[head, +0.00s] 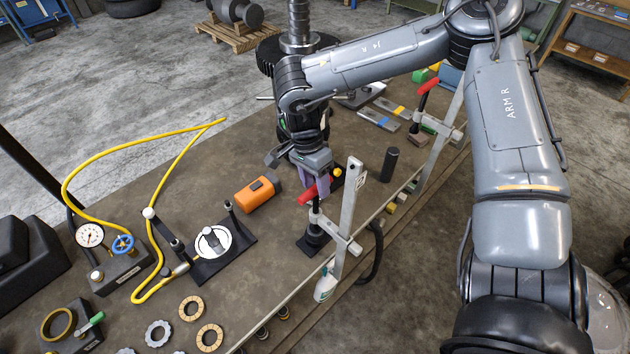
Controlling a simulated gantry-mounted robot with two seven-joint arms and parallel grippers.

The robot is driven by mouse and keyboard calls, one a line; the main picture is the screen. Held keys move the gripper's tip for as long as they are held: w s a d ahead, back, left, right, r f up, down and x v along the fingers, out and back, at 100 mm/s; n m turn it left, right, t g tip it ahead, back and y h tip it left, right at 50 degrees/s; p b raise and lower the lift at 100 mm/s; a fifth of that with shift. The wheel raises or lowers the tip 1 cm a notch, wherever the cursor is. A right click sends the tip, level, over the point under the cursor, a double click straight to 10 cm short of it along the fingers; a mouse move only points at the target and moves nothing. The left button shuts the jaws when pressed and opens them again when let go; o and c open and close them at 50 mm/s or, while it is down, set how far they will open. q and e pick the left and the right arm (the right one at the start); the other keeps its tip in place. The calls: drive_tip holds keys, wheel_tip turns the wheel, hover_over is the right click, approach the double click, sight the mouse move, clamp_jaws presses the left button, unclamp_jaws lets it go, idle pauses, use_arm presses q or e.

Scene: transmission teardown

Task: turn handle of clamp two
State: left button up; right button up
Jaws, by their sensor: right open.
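Two bar clamps stand along the table's front edge. The nearer clamp (347,215) has a red handle (308,194), a pale bar with a small label too small to read, and a dark screw over a black pad. The farther clamp (440,145) has a red handle (428,87) and stands to the upper right. My right gripper (318,186) is open at the nearer clamp's red handle, its purplish fingers pointing down and partly covering the handle. I cannot tell whether they touch it. My left gripper is not in view.
An orange block (257,194) lies left of my right gripper. A black cylinder (390,164) stands to its right. A black fixture with a white disc (213,242), a pressure gauge (90,235) and a yellow hose (125,143) occupy the left. Several rings lie at the front.

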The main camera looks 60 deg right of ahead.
drive_tip(key=shift+c, duration=0.5)
clamp_jaws()
drive_tip(key=shift+m, duration=0.3)
